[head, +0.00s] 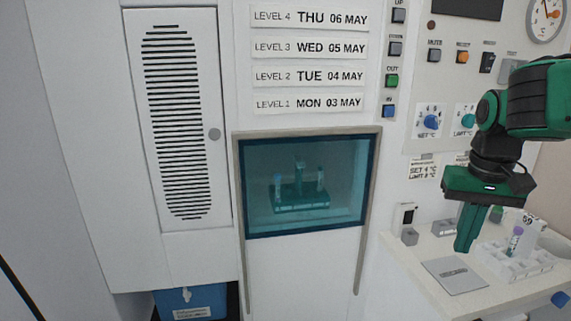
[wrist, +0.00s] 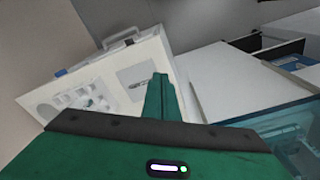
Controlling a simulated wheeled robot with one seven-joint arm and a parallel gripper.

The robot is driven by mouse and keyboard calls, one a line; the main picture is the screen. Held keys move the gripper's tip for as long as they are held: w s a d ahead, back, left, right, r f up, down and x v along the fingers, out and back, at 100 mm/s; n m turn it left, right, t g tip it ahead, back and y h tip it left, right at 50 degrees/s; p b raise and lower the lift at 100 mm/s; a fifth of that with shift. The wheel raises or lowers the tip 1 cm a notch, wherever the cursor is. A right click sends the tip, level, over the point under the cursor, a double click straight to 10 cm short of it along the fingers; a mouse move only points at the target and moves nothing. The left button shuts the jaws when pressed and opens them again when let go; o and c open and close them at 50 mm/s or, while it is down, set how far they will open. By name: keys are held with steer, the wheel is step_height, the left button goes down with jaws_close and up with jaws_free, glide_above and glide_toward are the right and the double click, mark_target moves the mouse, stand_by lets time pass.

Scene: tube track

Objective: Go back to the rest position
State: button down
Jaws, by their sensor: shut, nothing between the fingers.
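My gripper (head: 466,243) is green, with its fingers pointing down, and hangs over the left part of the white side shelf at the right of the head view. Its fingers are together and hold nothing. In the wrist view my gripper (wrist: 160,80) also shows shut, with the shelf beyond it.
A tinted window (head: 305,225) in the white cabinet is closed, with a tube rack (head: 302,198) behind it. Buttons and knobs line the panel left of my arm.

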steer(key=s+d+f+m, duration=0.1)
steer(key=s+d+f, duration=0.1)
steer(key=s, duration=0.4)
steer(key=s+d+f+m, duration=0.1)
steer(key=s+f, duration=0.3)
steer(key=s, duration=0.2)
steer(key=s+d+f+g, duration=0.1)
steer(key=s+d+f, duration=0.1)
steer(key=s+f, duration=0.2)
steer(key=shift+s+d+m+y, duration=0.3)
steer(key=shift+s+m, duration=0.1)
steer(key=shift+s, duration=0.75)
steer(key=shift+w+f, duration=0.3)
steer(key=shift+w, duration=0.3)
steer(key=c, duration=2.5)
jaws_free()
